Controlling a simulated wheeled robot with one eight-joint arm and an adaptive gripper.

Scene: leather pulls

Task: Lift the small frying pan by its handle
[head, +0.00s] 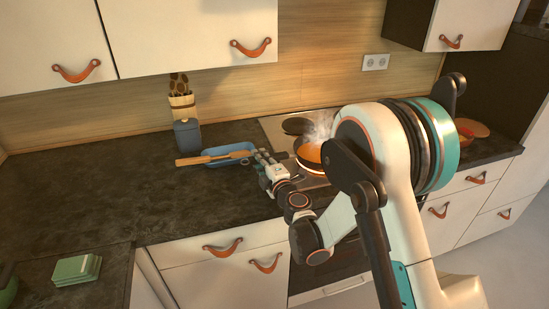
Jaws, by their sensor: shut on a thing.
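The small frying pan (309,153) is at the hob, dark-sided with orange food inside and steam rising from it. A bright orange-white ring shows just under its near side. I cannot tell whether the pan touches the hob. My gripper (264,162) is just left of the pan, over the counter edge of the hob. Its fingers are closed on the pan's handle, which they and my wrist mostly hide. My arm covers part of the view to the right of the pan.
Behind stand a blue-grey container (187,136) and a utensil holder (182,106). The left counter is mostly clear.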

